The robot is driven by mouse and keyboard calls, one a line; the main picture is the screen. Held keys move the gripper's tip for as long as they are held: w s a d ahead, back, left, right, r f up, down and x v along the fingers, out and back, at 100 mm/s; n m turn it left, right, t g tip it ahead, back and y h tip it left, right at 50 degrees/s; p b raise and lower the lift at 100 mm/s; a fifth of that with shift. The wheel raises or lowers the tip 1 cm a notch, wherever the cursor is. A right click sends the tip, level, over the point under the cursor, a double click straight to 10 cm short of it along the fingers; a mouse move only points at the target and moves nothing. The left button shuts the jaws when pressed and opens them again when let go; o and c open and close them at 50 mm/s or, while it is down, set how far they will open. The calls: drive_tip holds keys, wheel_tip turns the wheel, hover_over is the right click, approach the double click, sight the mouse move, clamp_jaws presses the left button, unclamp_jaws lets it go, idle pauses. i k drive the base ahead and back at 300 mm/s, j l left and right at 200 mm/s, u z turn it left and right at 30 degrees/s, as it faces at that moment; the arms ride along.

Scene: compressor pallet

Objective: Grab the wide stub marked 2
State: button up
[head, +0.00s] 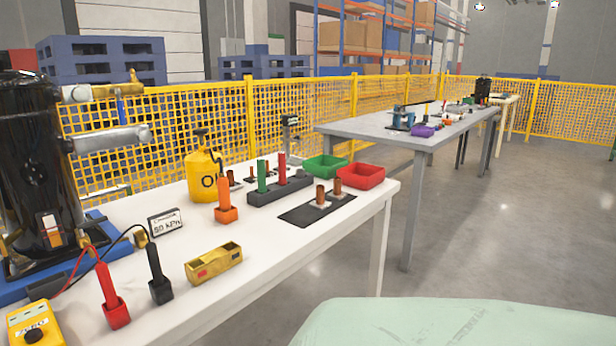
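Two copper-brown stubs stand upright in pale holders on a black mat (303,217) near the right end of the white table. The left stub (320,194) and the right stub (338,187) stand close together and look similar in width. Smaller brown stubs (253,173) stand farther back, partly hidden behind the rack with green and red sticks. I cannot read a number on any stub, so I cannot tell which is marked 2. My gripper is not in view.
The white table (290,255) also holds a black compressor (35,165), a yellow oil can (202,178), a dark rack (280,190), a green bin (325,166), a red bin (361,176), two probes and a brass block (214,264). Floor is clear at right.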

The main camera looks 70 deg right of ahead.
sight(230, 175)
drive_tip(key=z, duration=1.65)
